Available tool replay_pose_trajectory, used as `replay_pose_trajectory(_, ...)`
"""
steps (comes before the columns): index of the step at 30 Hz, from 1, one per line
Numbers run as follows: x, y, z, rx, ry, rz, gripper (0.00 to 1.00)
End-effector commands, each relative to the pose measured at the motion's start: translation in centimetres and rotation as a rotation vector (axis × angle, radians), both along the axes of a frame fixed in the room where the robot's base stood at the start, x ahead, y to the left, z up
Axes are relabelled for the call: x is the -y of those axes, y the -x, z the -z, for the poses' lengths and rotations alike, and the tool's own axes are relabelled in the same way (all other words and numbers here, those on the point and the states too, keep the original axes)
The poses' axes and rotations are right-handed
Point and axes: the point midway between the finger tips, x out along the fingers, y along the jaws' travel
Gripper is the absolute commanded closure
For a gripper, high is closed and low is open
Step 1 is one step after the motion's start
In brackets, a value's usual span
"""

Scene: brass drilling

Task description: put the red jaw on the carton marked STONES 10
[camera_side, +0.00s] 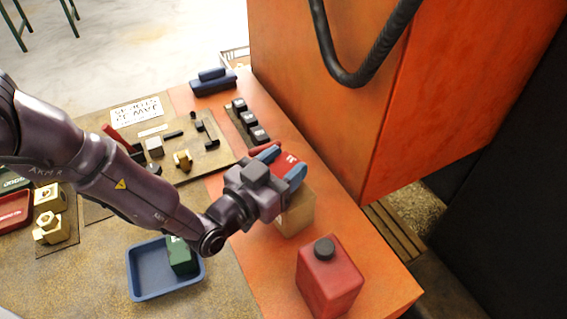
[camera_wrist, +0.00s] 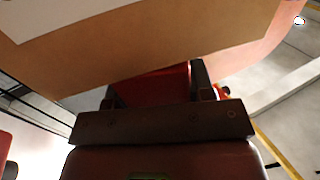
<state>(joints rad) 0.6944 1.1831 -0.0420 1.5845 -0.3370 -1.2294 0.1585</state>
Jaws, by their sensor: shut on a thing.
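The red jaw (camera_side: 285,161) is between the blue-tipped fingers of my gripper (camera_side: 281,165), which is shut on it. It also shows as a red block in the wrist view (camera_wrist: 155,84), between the dark fingers. A tan carton (camera_side: 297,214) stands on the orange surface just below my gripper, and the red jaw is over its top. I cannot tell whether the jaw touches the carton. My gripper hides part of the carton, and its marking cannot be read. In the wrist view a large tan face with a pale panel (camera_wrist: 150,45) fills the top.
A red canister (camera_side: 330,280) with a dark cap stands close in front of the carton. A blue tray (camera_side: 140,285) holds a green block (camera_side: 181,256). Small dark blocks (camera_side: 248,122) lie behind. A large orange housing (camera_side: 330,110) rises at the back right.

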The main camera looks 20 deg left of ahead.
Motion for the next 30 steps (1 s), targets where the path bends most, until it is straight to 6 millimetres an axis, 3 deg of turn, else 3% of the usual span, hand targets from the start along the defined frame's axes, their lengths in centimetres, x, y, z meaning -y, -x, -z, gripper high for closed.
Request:
replay_pose_trajectory(4, 0.0, 0.0, 0.2, 0.002, 0.001, 0.000, 0.90)
replay_pose_trajectory(5, 0.0, 0.0, 0.4, -0.001, 0.000, 0.000, 0.49)
replay_pose_trajectory(8, 0.0, 0.0, 0.3, -0.001, 0.000, 0.000, 0.26)
replay_pose_trajectory(18, 0.0, 0.0, -0.2, 0.000, 0.001, 0.000, 0.26)
replay_pose_trajectory(30, -2.3, 5.6, 0.0, -0.003, -0.001, 0.001, 0.26)
